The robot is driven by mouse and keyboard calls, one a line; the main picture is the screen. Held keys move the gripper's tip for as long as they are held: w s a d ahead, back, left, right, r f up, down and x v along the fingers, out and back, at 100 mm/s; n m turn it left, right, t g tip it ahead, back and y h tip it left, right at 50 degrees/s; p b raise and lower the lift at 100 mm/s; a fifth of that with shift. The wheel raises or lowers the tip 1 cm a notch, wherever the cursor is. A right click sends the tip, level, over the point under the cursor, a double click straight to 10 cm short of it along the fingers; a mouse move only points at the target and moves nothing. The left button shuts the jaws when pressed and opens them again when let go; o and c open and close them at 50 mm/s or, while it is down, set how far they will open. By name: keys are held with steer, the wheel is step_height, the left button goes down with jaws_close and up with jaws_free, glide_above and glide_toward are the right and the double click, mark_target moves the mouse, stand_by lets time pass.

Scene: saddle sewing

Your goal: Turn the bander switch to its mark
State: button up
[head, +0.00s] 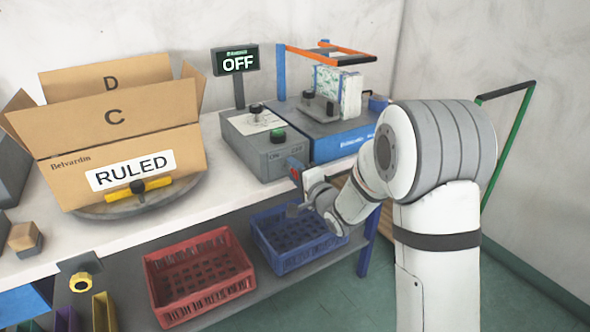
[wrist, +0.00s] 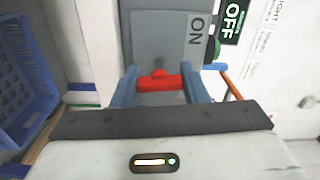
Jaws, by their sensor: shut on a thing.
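The bander switch is a red handle (wrist: 160,82) on the front face of the grey control box (head: 262,150). ON and OFF are printed on that face; in the wrist view only ON shows, sideways, above and right of the handle. My gripper (wrist: 160,88) is shut on the red handle, one blue-grey finger at each end of it. In the head view my gripper (head: 297,176) is at the box's front right corner, and my arm partly hides it. The sign (head: 237,62) above the box reads OFF. I cannot tell the handle's exact angle to its mark.
A green button (head: 278,133) and a black knob (head: 257,110) are on the box top. The blue bander (head: 338,138) stands right of the box. A RULED carton (head: 125,165) sits on a turntable at left. A red crate (head: 200,280) and blue crate (head: 290,240) are below.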

steer(key=shift+f+m, duration=0.1)
steer(key=shift+m, duration=0.4)
steer(key=o, duration=1)
steer(key=shift+p+v, duration=0.45)
steer(key=shift+v, duration=3.5)
steer(key=shift+r, duration=0.2)
